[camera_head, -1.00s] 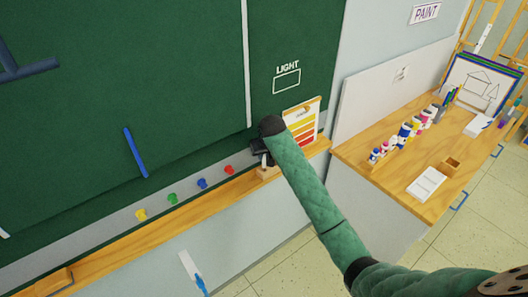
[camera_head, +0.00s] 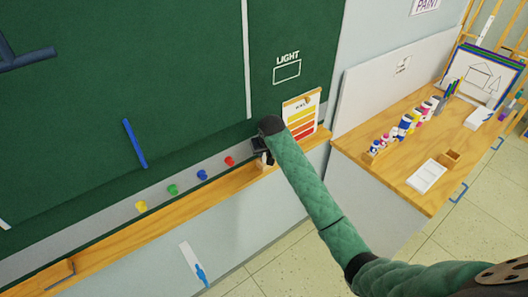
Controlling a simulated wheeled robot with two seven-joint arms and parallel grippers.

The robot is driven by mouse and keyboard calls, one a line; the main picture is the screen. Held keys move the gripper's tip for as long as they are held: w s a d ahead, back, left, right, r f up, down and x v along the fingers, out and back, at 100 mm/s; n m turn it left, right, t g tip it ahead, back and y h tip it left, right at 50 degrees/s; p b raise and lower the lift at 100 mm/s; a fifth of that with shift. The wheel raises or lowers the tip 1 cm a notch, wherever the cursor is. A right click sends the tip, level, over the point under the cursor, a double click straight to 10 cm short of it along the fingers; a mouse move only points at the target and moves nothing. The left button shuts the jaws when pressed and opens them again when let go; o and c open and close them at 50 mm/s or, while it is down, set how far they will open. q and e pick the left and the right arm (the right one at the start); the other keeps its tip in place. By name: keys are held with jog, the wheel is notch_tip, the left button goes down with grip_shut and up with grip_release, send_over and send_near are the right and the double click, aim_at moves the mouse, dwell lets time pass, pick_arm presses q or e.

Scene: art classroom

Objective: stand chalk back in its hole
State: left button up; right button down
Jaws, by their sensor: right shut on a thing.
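My right gripper (camera_head: 259,146) is over the wooden ledge under the green chalkboard, partly hidden behind my green-sleeved forearm. It is shut on the chalk, which is too small and too covered to make out clearly. A small pale wooden block (camera_head: 264,166) stands on the ledge right below the gripper. Its hole is not visible, so I cannot tell whether the chalk is in it or above it. My left gripper is not in view.
The ledge (camera_head: 150,223) runs along the board and is mostly clear. Several coloured magnets (camera_head: 173,189) line the strip above it. A colour chart (camera_head: 300,117) stands just right of the gripper. A wooden table (camera_head: 390,175) with paint bottles is farther right.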

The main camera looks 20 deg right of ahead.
dwell(0.3)
jog(key=c, duration=1.4)
grip_release()
jog(key=shift+o, duration=0.2)
jog(key=shift+o, duration=1.2)
jog(key=v, duration=0.7)
jog(key=shift+r, duration=0.15)
jog(key=shift+r, duration=1.4)
